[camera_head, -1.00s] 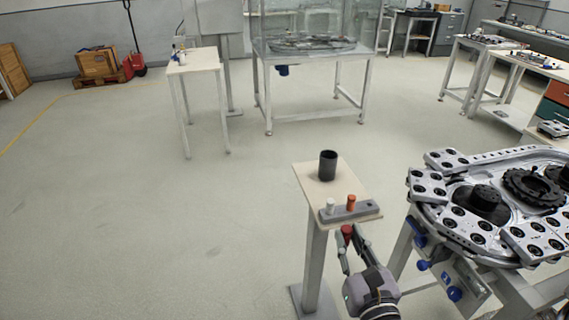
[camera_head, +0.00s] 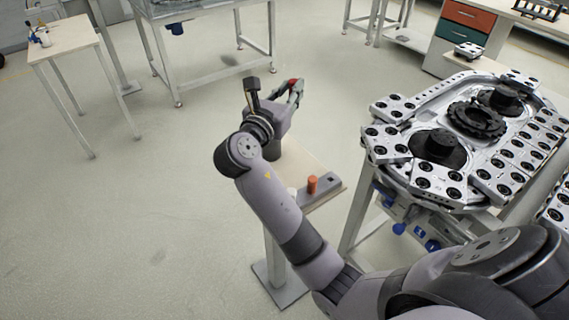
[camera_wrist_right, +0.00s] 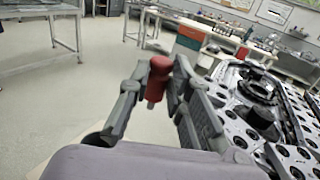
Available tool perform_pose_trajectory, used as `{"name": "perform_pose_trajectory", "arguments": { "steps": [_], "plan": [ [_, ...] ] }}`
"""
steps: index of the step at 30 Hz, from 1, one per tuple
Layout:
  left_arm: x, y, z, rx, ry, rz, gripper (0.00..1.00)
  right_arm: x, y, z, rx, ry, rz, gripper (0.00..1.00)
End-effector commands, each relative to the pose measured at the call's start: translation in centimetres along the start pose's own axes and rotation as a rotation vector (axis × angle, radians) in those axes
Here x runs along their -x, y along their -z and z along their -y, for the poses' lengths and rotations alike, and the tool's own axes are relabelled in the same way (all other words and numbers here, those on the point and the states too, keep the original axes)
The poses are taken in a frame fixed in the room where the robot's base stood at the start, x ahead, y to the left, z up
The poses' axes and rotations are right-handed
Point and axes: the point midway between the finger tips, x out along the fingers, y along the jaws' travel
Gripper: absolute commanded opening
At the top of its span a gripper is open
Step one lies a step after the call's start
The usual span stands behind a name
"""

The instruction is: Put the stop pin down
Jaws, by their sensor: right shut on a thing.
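My right gripper (camera_head: 295,90) is shut on a red pin, the stop pin (camera_head: 293,82), and holds it in the air beyond the small pale stand top (camera_head: 297,158). In the right wrist view, the gripper (camera_wrist_right: 160,82) has its two fingers around the red pin (camera_wrist_right: 157,76), whose lower end hangs free. A grey holder block (camera_head: 325,191) lies on the stand's near edge with an orange pin (camera_head: 312,184) upright in it. A white pin (camera_head: 291,191) beside it is partly hidden by my right arm. My left gripper is out of view.
The ring track (camera_head: 395,150) with metal blocks and black round parts stands to the right of the stand. A light table (camera_head: 62,50) with small items is at the far left. Open floor lies left of the stand.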

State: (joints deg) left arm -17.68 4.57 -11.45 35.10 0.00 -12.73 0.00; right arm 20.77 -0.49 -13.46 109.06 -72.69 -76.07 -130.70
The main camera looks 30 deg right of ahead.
Motion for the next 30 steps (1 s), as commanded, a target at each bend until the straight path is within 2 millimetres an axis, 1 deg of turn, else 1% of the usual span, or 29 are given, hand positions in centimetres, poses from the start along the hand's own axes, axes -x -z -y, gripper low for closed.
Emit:
{"name": "perform_pose_trajectory", "arguments": {
  "steps": [5,12,15,18,23,27,30],
  "plan": [
    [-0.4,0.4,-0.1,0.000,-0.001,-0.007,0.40,0.0,4.3,0.0,0.012,0.002,-0.002,0.00],
    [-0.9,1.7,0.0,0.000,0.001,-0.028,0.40,0.0,10.8,0.1,0.011,0.001,0.000,0.00],
    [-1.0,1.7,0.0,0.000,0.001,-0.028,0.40,0.0,12.9,0.0,0.008,0.000,0.000,0.00],
    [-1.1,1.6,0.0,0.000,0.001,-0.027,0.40,0.0,14.4,0.0,0.006,0.000,0.001,0.00],
    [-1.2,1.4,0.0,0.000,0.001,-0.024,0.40,0.0,15.6,0.0,0.006,0.000,0.001,0.00],
    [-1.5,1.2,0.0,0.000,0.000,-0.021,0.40,0.0,17.8,0.0,0.007,-0.001,0.000,0.00],
    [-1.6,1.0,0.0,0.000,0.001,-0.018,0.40,0.0,18.9,0.0,0.006,-0.001,0.002,0.00]
  ]
}}
